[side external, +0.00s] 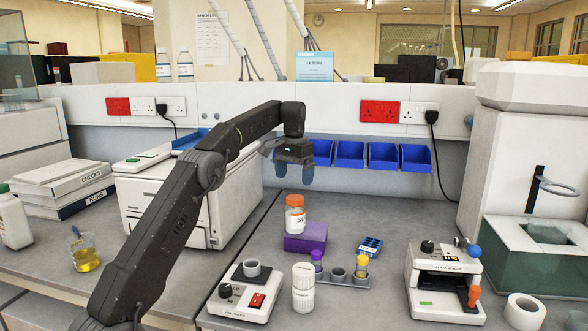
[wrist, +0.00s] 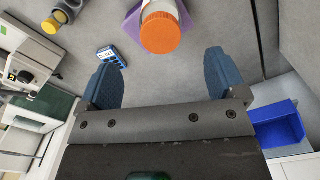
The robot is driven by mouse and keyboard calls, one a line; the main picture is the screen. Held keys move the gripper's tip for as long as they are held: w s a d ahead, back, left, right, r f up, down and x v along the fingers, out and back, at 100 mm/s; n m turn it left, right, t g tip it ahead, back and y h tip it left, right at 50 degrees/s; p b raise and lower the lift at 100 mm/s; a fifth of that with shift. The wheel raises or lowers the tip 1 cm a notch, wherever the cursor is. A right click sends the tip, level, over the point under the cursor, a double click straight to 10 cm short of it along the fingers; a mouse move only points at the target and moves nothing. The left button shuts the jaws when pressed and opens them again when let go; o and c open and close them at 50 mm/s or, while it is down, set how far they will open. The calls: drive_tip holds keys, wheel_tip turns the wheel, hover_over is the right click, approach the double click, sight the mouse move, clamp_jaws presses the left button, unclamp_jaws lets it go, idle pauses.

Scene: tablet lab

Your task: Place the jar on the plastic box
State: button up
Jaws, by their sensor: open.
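The jar (side external: 295,219) is clear with an orange lid and a white label. It stands upright on the purple plastic box (side external: 306,240) on the bench. My gripper (side external: 294,176) is open and empty above the jar, apart from it. In the wrist view the jar's orange lid (wrist: 160,33) shows at the top, beyond the blue fingertips of my gripper (wrist: 163,80), with nothing between them. Only parts of the purple box (wrist: 185,14) show there beside the jar, and the jar hides the rest.
Blue bins (side external: 383,156) line the back wall. A white machine (side external: 446,283) stands at right.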

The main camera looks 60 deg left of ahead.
drive_tip(key=shift+r, duration=0.85)
drive_tip(key=shift+d+r, duration=0.15)
drive_tip(key=shift+r, duration=0.05)
drive_tip(key=s+d+r+m+t, duration=0.1)
drive_tip(key=s+d+r, duration=0.3)
drive_tip(key=d, duration=0.5)
drive_tip(key=s+d+r+m+t, duration=0.1)
drive_tip(key=s+d+r+t, duration=0.15)
drive_tip(key=s+d, duration=0.55)
drive_tip(key=s+d+f+t, duration=0.1)
drive_tip(key=s+d+f, duration=0.5)
drive_tip(key=s, duration=0.3)
drive_tip(key=s+d+f+m+t, duration=0.1)
drive_tip(key=s+d+f, duration=0.5)
drive_tip(key=s, duration=0.3)
drive_tip(key=shift+d+m, duration=0.3)
drive_tip(key=shift+d, duration=0.3)
